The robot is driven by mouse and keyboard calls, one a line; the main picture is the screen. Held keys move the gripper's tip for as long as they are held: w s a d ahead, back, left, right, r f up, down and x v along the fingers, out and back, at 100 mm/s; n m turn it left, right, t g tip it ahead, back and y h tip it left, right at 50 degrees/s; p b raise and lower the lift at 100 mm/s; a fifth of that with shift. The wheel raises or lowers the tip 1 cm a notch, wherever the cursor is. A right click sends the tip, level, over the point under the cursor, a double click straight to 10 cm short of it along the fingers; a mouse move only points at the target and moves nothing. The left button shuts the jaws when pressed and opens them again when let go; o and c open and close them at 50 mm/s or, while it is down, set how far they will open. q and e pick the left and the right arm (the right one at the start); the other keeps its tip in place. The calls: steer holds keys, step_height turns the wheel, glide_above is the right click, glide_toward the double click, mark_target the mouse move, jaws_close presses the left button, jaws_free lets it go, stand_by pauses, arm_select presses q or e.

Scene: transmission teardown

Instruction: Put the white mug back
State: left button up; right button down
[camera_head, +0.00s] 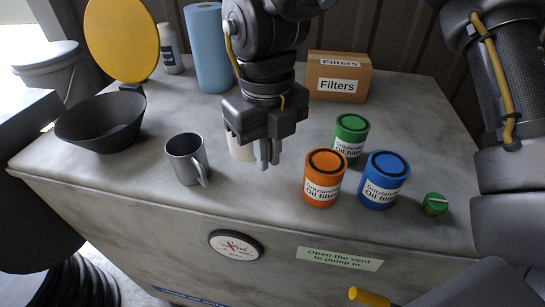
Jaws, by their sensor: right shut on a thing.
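The white mug (238,149) is on or just above the grey table top, mostly hidden behind my right gripper. My right gripper (268,154) points down in the middle of the head view, its fingers close together at the mug's right side and shut on it. I cannot tell whether the mug's base touches the table. My left gripper is not in view.
A grey metal mug (187,159) stands close on the left, with a dark bowl (100,125) beyond it. Orange (323,180), blue (382,182) and green (350,138) oil filter cans stand to the right. A Filters box (338,86) and blue roll (207,55) stand behind.

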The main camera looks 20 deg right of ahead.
steer(key=shift+w+d+f+p, duration=0.15)
steer(key=shift+w+d+f, duration=0.1)
steer(key=shift+w+f, duration=0.3)
steer(key=shift+w+d+f+p, duration=0.15)
steer(key=shift+w+d+f, duration=0.15)
steer(key=shift+f, duration=0.5)
steer(key=f, duration=0.2)
steer(key=f+p, duration=0.1)
steer(key=shift+w+d, duration=0.25)
steer(key=shift+d, duration=0.05)
steer(key=shift+w+f, duration=0.15)
steer(key=shift+f, duration=0.35)
